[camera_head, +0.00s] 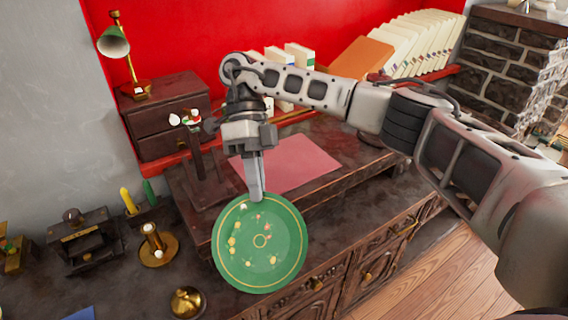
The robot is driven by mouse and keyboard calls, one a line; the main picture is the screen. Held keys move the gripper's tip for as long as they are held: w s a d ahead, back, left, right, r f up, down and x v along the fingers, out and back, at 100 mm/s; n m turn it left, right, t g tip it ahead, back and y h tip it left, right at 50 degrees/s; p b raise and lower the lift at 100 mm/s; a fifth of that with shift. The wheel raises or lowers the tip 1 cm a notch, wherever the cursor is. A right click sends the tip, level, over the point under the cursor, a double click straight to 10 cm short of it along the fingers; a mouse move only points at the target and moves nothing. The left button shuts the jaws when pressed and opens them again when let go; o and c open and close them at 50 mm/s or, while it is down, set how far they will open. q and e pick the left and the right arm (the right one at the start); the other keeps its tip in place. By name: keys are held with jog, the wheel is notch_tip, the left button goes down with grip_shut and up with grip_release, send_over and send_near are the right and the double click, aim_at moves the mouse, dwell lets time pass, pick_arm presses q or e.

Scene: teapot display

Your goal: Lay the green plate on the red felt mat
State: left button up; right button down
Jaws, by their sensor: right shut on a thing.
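The green plate (284,262) has gold rings and small painted flowers. It is in the middle of the head view, with its face turned toward the camera. My right gripper (257,194) is shut on its upper rim and holds it in front of the dark wooden cabinet. The plate hides part of the cabinet's front and top edge. The red felt mat (300,160) lies on the cabinet top behind the plate and to its right. Its left part is hidden by my gripper. My left gripper is not in view.
A dark wooden stand (199,165) with a small figure stands left of my gripper. A green desk lamp (113,42) is on a drawer box (168,112). Books (415,45) line the back. A brass candle holder (157,246) and brass bell (187,302) are at lower left.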

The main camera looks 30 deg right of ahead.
jog(key=m+t+y, duration=0.1)
jog(key=m+y, duration=0.3)
jog(key=m, duration=0.1)
jog(key=m+t+b, duration=0.4)
jog(key=m+t, duration=1.4)
jog(key=t, duration=0.1)
send_over(309, 176)
jog(key=f, duration=0.6)
jog(key=a+f, duration=0.1)
jog(key=f, duration=0.2)
jog(key=shift+s+f, duration=0.35)
jog(key=shift+w+d+f, duration=0.25)
jog(key=shift+d+f, duration=0.1)
jog(key=shift+f, duration=0.2)
notch_tip(309, 176, down, 3)
jog(key=shift+w+d+f, duration=0.1)
jog(key=c, duration=1.9)
grip_release()
jog(key=shift+f, duration=0.1)
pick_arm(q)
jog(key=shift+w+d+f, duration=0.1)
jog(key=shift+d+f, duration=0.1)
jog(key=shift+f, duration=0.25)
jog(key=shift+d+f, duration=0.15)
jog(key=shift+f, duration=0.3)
